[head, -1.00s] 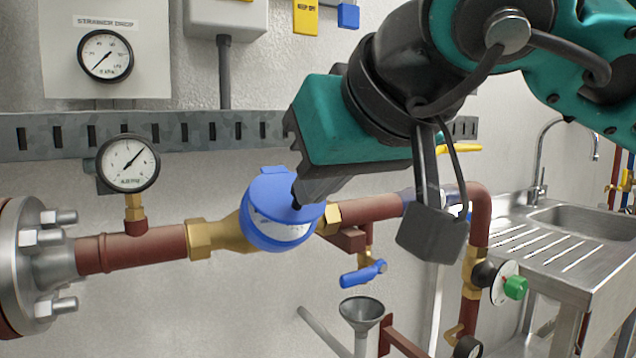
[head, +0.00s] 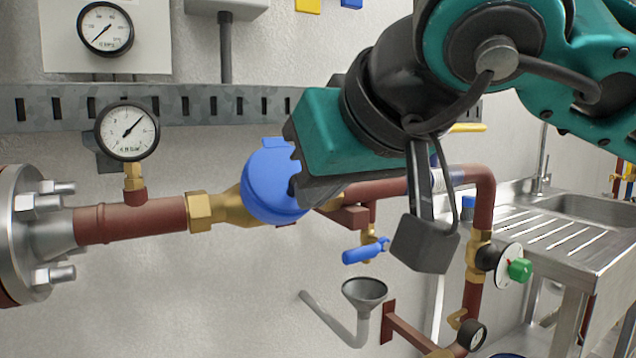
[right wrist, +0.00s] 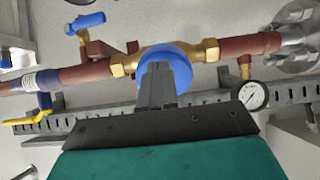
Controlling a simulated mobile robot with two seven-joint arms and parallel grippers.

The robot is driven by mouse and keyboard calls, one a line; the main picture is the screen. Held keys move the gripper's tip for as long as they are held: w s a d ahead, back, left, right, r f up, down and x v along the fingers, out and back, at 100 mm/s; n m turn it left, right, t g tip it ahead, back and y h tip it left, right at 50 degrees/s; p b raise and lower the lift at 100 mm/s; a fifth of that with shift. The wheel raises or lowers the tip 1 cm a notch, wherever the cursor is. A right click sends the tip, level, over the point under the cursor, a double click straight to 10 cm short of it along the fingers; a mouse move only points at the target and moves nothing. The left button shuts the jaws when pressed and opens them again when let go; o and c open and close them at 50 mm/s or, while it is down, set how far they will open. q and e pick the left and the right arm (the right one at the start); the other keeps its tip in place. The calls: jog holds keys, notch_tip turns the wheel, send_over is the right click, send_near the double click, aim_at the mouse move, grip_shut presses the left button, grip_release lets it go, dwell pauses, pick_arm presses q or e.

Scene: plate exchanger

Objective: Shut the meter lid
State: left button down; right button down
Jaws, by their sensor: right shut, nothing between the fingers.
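The water meter is a round blue unit on a brass body (head: 232,207) in the red-brown pipe, left of centre in the head view. Its blue lid (head: 268,182) lies flat over the front, and no white dial face shows. My right gripper (head: 296,188) is shut and empty, its fingertips at the right side of the lid, seemingly touching it. In the right wrist view the shut fingers (right wrist: 157,72) lie in front of the blue lid (right wrist: 180,62) and hide part of it. My left gripper is not in view.
A pressure gauge (head: 127,131) stands on the pipe left of the meter. A slotted metal rail (head: 60,105) runs behind. A blue-handled valve (head: 365,251) and a funnel (head: 364,290) are below right. A steel sink (head: 580,215) is at the right.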

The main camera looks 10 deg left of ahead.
jog(key=shift+r, duration=0.1)
jog(key=shift+w+a+r+p, duration=0.35)
jog(key=shift+w+p, duration=0.1)
jog(key=shift+w, duration=0.1)
